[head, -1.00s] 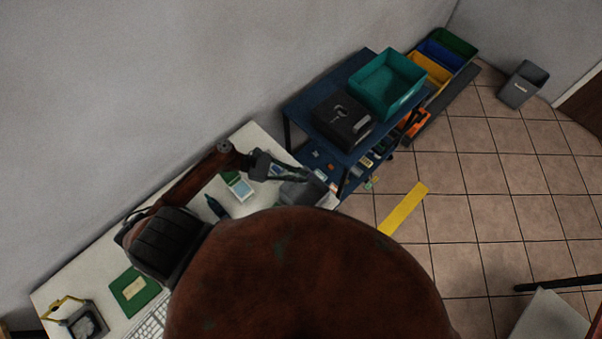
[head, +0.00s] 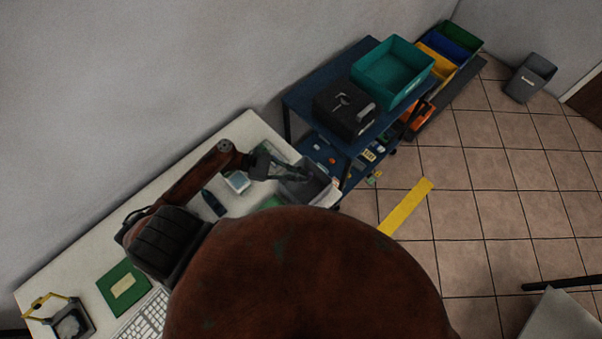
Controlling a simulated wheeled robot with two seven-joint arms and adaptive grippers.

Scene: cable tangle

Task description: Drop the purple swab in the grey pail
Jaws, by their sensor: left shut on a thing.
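My left gripper (head: 308,177) reaches in from the left, over a grey open-topped container (head: 298,192) at the right end of the white desk. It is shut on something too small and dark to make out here. I cannot pick out the purple swab anywhere in view. The gripper's fingertips overlap the container's opening, and I cannot tell their height above it. My large red-brown arm link hides the desk's front part. My right gripper is not in view.
A blue shelf cart (head: 299,104) with a teal bin (head: 392,96) and a black box (head: 343,108) stands right of the desk. A dark bottle-like item (head: 213,202) and a green pad (head: 124,288) lie on the desk (head: 72,270). Another grey bin (head: 528,80) stands on the floor, far right.

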